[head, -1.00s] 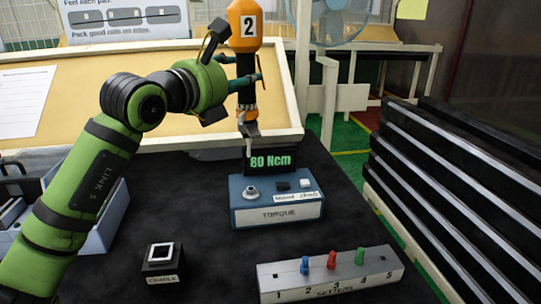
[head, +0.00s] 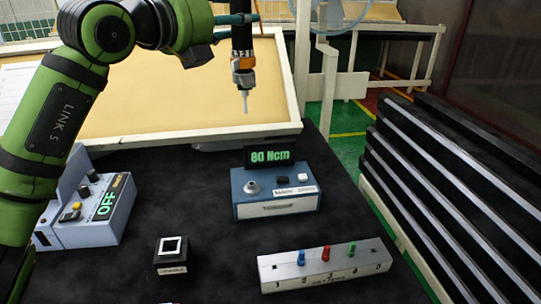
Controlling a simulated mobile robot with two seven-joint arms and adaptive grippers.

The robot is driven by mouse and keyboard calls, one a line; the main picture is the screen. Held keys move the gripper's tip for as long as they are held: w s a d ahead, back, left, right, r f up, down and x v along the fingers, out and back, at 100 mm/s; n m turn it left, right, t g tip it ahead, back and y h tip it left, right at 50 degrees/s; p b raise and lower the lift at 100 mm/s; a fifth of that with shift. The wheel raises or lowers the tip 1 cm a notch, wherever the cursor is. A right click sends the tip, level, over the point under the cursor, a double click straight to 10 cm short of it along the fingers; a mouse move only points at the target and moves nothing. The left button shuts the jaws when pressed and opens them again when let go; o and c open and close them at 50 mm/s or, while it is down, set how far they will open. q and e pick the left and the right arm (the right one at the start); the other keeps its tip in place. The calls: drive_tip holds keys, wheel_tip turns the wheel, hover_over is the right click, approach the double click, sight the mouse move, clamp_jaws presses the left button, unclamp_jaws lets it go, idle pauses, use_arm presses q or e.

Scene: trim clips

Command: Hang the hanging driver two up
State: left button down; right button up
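Driver two (head: 243,64) shows at the top centre in the head view: a black body, an orange and grey nose, and a thin pale bit pointing down. Its upper part is cut off by the frame's top edge. It hangs upright above the table, apart from everything below it. My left gripper (head: 236,19) is at the driver's black body, its teal fingers closed around it. The far sides of the fingers are partly hidden. My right gripper is not in view.
A blue torque box (head: 277,206) with a display (head: 270,155) reading 80 Ncm stands below the driver. A setters block (head: 325,268) with blue, red and green pins, a cradle (head: 171,256) and a control box (head: 100,215) reading OFF stand on the black table. Black racks (head: 450,190) stand right.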

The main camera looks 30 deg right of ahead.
use_arm(q)
drive_tip(key=s+a+r+m+g+h+b, duration=0.1)
drive_tip(key=s+a+r+m+g, duration=0.1)
drive_tip(key=s+a+g, duration=0.3)
drive_tip(key=shift+s+a+m+h, duration=0.4)
drive_tip(key=shift+s+a+m, duration=0.3)
drive_tip(key=shift+s, duration=1.7)
drive_tip(key=shift+d, duration=0.1)
drive_tip(key=shift+c, duration=0.8)
unclamp_jaws()
drive_tip(key=shift+f, duration=0.15)
drive_tip(key=shift+o, duration=0.8)
drive_tip(key=shift+b, duration=0.3)
